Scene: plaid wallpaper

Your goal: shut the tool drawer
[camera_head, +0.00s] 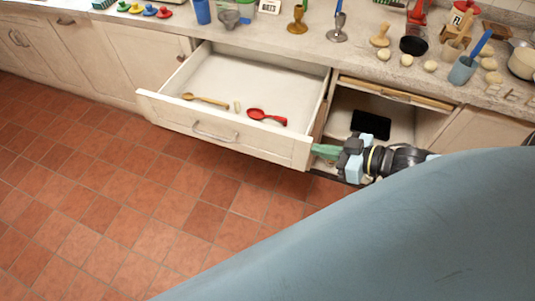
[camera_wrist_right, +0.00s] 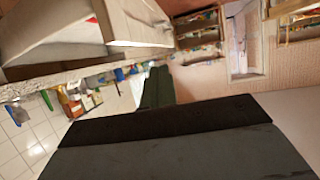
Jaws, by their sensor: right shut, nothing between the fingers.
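The tool drawer (camera_head: 228,131) is pulled far out of the counter in the head view. Its cream front has a metal handle (camera_head: 214,133). Inside lie a wooden spoon (camera_head: 205,100), a red spoon (camera_head: 267,117) and a small pale piece (camera_head: 237,106). My right gripper (camera_head: 322,152) is shut and empty, at the right end of the drawer front; I cannot tell whether it touches. In the right wrist view, dark gripper parts (camera_wrist_right: 165,130) fill the lower middle. My left gripper is not in view.
An open compartment (camera_head: 345,100) with a black flat object (camera_head: 371,124) is right of the drawer. The tiled floor (camera_head: 130,210) before the drawer is clear.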

